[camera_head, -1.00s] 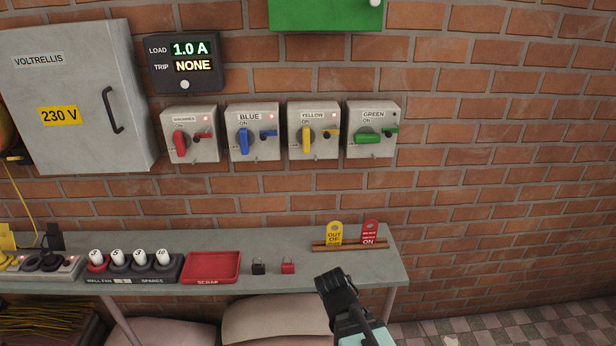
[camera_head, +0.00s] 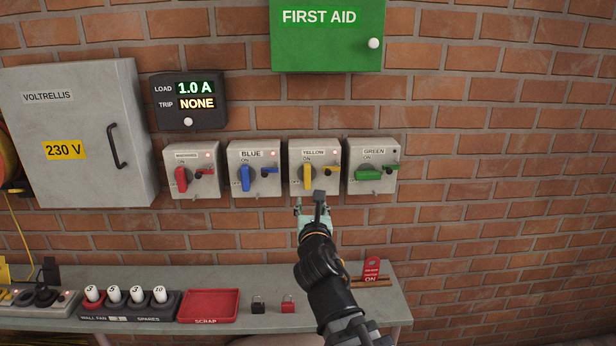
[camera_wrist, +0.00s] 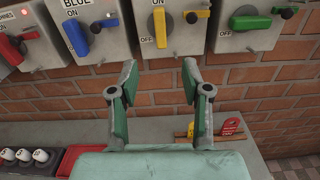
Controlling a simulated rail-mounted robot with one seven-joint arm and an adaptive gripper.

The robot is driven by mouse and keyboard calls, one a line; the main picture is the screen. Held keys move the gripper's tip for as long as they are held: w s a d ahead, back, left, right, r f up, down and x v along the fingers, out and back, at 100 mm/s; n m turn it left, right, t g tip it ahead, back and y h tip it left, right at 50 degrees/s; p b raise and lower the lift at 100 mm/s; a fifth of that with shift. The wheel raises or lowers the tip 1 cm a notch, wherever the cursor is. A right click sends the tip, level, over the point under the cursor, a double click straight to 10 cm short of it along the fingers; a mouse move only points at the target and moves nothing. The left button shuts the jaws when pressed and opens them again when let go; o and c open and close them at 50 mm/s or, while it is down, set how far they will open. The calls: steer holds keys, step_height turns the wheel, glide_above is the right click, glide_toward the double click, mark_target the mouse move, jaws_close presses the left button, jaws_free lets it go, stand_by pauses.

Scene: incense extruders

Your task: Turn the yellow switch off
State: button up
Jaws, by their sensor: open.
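The yellow switch box (camera_head: 316,168) is on the brick wall, third in a row of switch boxes. Its yellow handle (camera_head: 307,177) stands upright at ON, and a small red light is lit at its top right. In the wrist view the yellow handle (camera_wrist: 160,27) is upright, just beyond and above the fingertips. My gripper (camera_wrist: 157,77) is open and empty, its fingers apart below the yellow box. In the head view my gripper (camera_head: 318,204) is just under that box, partly hidden by my wrist.
The blue switch (camera_head: 244,178) is to the left, upright; the green switch (camera_head: 369,174) to the right, its handle horizontal. The red switch (camera_head: 181,179) is farther left. A first aid box (camera_head: 326,45) hangs above. Below, a shelf (camera_head: 255,323) holds a scrap tray (camera_head: 208,306), padlocks and tags.

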mark_target(307, 176)
steer(key=shift+n, duration=0.3)
steer(key=w, duration=0.5)
steer(key=w+a+p, duration=0.1)
steer(key=w, duration=0.5)
steer(key=w+a+p, duration=0.1)
steer(key=w, duration=0.5)
steer(key=shift+w+a, duration=0.15)
steer(key=shift+a, duration=0.1)
steer(key=shift+c, duration=0.4)
jaws_close()
